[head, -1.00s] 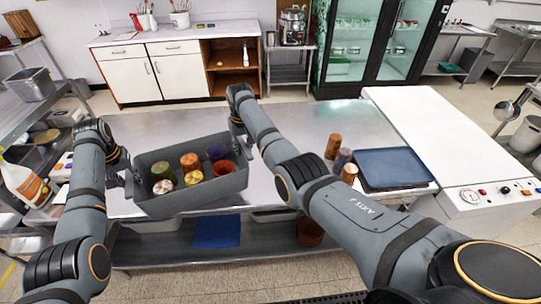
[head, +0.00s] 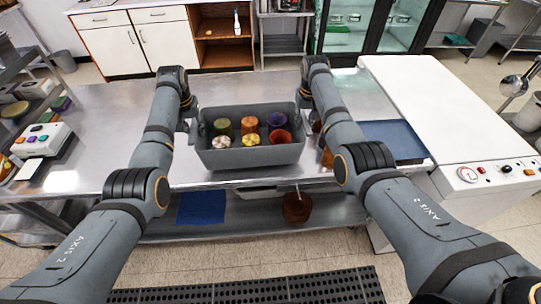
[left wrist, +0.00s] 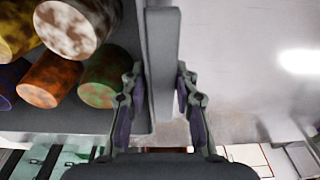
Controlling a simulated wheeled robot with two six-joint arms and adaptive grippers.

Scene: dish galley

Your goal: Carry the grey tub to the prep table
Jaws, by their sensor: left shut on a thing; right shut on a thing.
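The grey tub (head: 250,159) is near the middle of the head view, over the steel table (head: 110,125). It holds several coloured cups, among them green, orange, purple and red ones. My left gripper (head: 193,128) is shut on the tub's left end wall. The left wrist view shows its fingers (left wrist: 160,105) on both sides of that wall, with cups inside to the left. My right gripper (head: 304,112) is shut at the tub's right end; its fingers are partly hidden. I cannot tell whether the tub's bottom touches the tabletop.
A blue tray (head: 395,139) lies right of my right arm, beside a white machine (head: 440,110) with a control panel. Orange cups (head: 327,157) stand partly hidden behind that arm. A white button box (head: 42,139) is at the left.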

